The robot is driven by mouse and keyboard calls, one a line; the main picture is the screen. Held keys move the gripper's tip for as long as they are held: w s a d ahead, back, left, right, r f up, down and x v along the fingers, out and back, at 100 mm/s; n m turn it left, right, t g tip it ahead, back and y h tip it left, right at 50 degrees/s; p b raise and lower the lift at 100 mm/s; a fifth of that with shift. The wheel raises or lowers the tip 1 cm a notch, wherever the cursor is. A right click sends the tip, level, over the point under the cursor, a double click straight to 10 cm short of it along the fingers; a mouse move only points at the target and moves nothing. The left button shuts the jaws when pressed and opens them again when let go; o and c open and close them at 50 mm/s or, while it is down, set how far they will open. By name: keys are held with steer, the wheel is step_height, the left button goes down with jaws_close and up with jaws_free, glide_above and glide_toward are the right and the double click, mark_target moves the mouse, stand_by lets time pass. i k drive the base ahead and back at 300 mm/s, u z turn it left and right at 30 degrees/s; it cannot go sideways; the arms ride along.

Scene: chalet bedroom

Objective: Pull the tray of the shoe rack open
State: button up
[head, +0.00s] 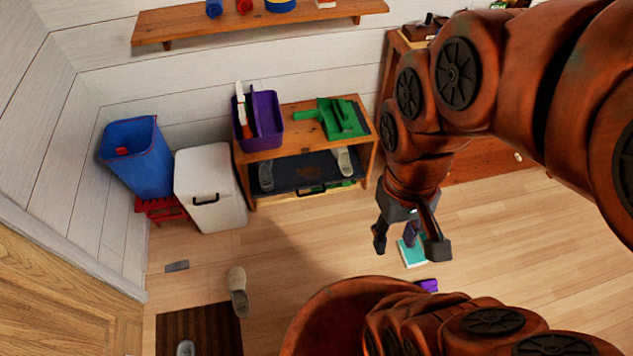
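The wooden shoe rack (289,113) stands against the back wall in the head view. Its dark tray (300,168) shows below the top board, with a grey shoe (266,175) at its left and a pale shoe (343,160) at its right. I cannot tell whether the tray sticks out at all. My gripper (409,247) hangs in front and to the right of the rack, apart from it. Its two dark fingers are spread, with nothing held between them.
A purple caddy (266,122) and a green dustpan (342,118) sit on the rack. A white bin (209,187) and a blue bin (139,160) stand left. A loose shoe (238,290) and teal item (412,253) lie on the floor. Floor before the rack is mostly clear.

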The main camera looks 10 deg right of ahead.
mark_target(295, 173)
steer(key=z, duration=0.05)
steer(key=k, duration=1.15)
steer(key=u, duration=0.8)
steer(key=i, duration=1.8)
steer(key=z, duration=0.6)
